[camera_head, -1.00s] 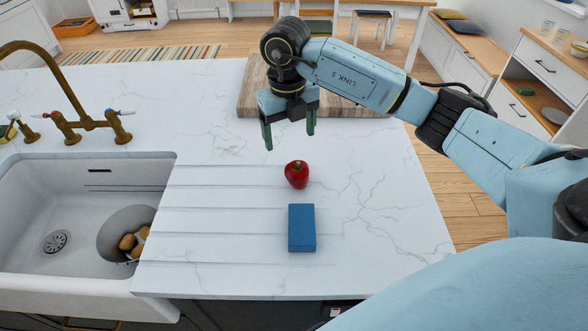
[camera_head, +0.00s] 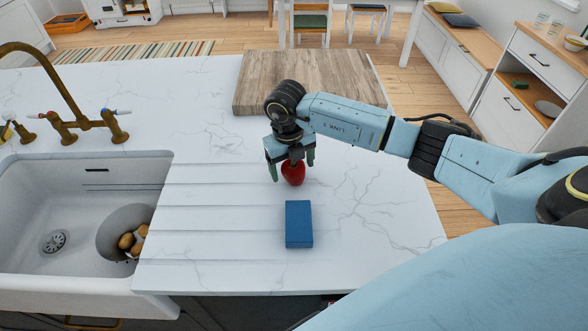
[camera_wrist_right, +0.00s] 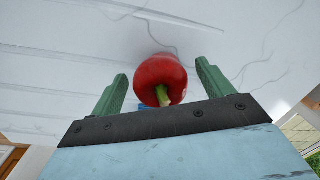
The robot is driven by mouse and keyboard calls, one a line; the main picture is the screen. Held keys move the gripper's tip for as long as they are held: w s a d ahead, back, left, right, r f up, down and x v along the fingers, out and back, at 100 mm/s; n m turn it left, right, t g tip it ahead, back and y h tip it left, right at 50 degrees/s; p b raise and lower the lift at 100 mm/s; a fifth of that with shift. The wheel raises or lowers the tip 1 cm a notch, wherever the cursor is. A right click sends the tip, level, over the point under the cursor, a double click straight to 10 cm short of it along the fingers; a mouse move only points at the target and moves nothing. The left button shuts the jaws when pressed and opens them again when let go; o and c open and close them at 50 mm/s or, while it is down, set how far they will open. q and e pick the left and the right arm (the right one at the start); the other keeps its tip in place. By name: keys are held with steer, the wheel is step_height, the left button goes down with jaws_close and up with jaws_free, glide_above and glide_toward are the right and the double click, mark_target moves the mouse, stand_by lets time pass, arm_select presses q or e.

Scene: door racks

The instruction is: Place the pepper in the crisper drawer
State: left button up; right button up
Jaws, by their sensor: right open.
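A red pepper (camera_head: 293,174) with a green stem stands on the white marble counter. My right gripper (camera_head: 291,172) is lowered over it, fingers pointing down, one on each side. In the right wrist view the pepper (camera_wrist_right: 161,80) sits between the two open green fingers (camera_wrist_right: 160,85), with a gap on both sides. The crisper drawer is not seen in these views. My left gripper is not in view.
A blue block (camera_head: 299,224) lies on the counter in front of the pepper. A wooden board (camera_head: 300,80) is behind. A sink (camera_head: 70,215) holding a bowl (camera_head: 117,226) with brown items is at the left, beside a brass tap (camera_head: 65,95). The counter around the pepper is mostly clear.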

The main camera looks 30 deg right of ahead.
steer(key=shift+f, duration=0.35)
steer(key=c, duration=1.1)
steer(key=shift+c, duration=0.2)
steer(key=shift+r, duration=0.15)
